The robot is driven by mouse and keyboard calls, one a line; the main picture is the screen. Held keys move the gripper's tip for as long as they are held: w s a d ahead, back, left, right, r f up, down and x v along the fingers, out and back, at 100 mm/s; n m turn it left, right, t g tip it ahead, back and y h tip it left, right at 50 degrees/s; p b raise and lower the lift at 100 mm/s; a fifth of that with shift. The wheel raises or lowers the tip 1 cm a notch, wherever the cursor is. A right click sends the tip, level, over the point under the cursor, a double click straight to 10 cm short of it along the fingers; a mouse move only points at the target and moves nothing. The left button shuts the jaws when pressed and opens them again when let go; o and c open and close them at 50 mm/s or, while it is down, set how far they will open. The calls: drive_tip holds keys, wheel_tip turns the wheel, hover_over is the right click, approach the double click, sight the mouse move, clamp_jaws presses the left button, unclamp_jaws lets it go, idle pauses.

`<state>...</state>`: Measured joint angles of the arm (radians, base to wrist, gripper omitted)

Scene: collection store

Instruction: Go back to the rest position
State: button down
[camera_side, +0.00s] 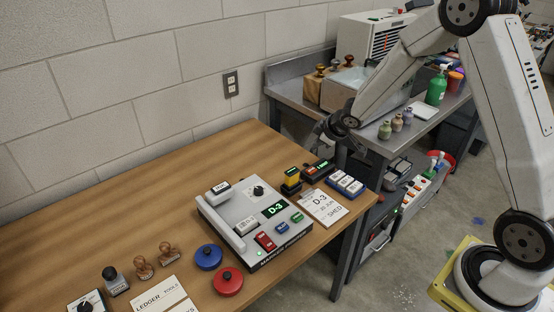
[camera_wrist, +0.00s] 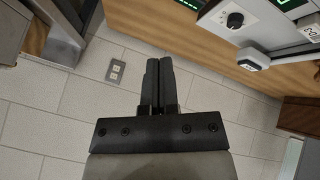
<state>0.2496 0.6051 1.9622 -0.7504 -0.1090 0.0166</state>
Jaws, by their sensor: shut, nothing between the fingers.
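My gripper (camera_wrist: 158,62) is shut and empty, its two dark fingers side by side in the wrist view. In the side view my gripper (camera_side: 318,130) is partly hard to make out. It is in the air near the gap between the wooden table (camera_side: 110,205) and the grey metal bench (camera_side: 290,84), apart from both. The grey marking machine (camera_side: 238,232) with a green "D-3" display stands on the wooden table, to the left of and below my gripper in the side view. Part of the machine (camera_wrist: 225,35) also shows at the upper right of the wrist view.
Near the table's right end are a yellow-and-black stamp (camera_side: 291,180), a "D-3 SHED" card (camera_side: 323,208) and a blue-based block set (camera_side: 345,186). Red (camera_side: 228,282) and blue (camera_side: 208,257) round pads lie in front. Small bottles (camera_side: 396,123) stand on the bench. The wall (camera_side: 150,110) is behind.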

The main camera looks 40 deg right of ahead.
drive_tip(key=s+a+r+m+g, duration=0.1)
drive_tip(key=s+a+m, duration=0.1)
drive_tip(key=s+a, duration=0.2)
drive_tip(key=s+a+r+m+g, duration=0.1)
drive_tip(key=s+a+m+g, duration=0.1)
drive_tip(key=s, duration=0.9)
drive_tip(key=s+a+r+m+g+y, duration=0.1)
drive_tip(key=s+a+r+g, duration=0.1)
drive_tip(key=s+a, duration=0.3)
drive_tip(key=s, duration=0.2)
drive_tip(key=shift+s+a+m, duration=0.3)
drive_tip(key=shift+s+m, duration=0.1)
